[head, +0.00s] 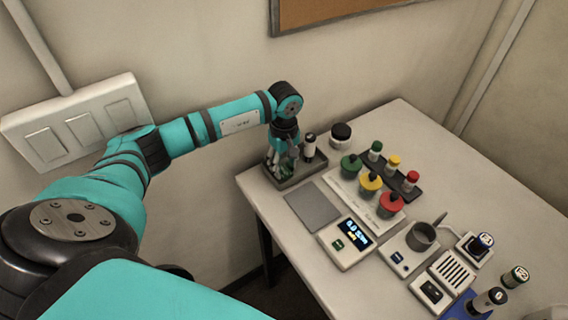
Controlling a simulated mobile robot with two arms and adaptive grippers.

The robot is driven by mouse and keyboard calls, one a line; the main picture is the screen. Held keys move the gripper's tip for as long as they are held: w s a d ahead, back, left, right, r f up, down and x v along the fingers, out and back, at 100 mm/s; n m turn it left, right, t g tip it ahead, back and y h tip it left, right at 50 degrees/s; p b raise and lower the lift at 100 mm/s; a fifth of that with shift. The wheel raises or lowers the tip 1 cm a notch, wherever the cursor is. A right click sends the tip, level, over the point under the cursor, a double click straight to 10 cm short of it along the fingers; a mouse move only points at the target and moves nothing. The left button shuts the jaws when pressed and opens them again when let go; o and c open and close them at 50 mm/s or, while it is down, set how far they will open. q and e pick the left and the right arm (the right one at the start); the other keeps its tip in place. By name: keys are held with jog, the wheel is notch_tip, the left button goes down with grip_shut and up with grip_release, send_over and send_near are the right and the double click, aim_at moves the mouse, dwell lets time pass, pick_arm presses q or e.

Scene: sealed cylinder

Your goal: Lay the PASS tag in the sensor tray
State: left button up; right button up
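My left gripper (284,163) points down over a dark grey tray (313,170) at the back left of the table. Its fingers are small and dark here, and I cannot tell whether they are open or shut or touch anything. A small green patch shows low between the fingers; I cannot tell whether it is the PASS tag. No lettering reading PASS is legible anywhere. A white cylinder with a dark cap (309,146) stands at the tray, just right of the gripper. I cannot tell which tray is the sensor tray. My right gripper is out of view.
A flat grey plate (312,207) lies in front of the tray. The table's back right is clear.

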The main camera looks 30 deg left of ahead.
aim_at(284, 169)
pick_arm(q)
jog(key=shift+o, duration=0.8)
jog(key=shift+r+p, duration=0.2)
jog(key=shift+p, duration=0.15)
jog(key=shift+w+r+b, duration=0.1)
jog(key=shift+r+b, duration=0.25)
notch_tip(284, 169, up, 11)
jog(key=b, duration=0.3)
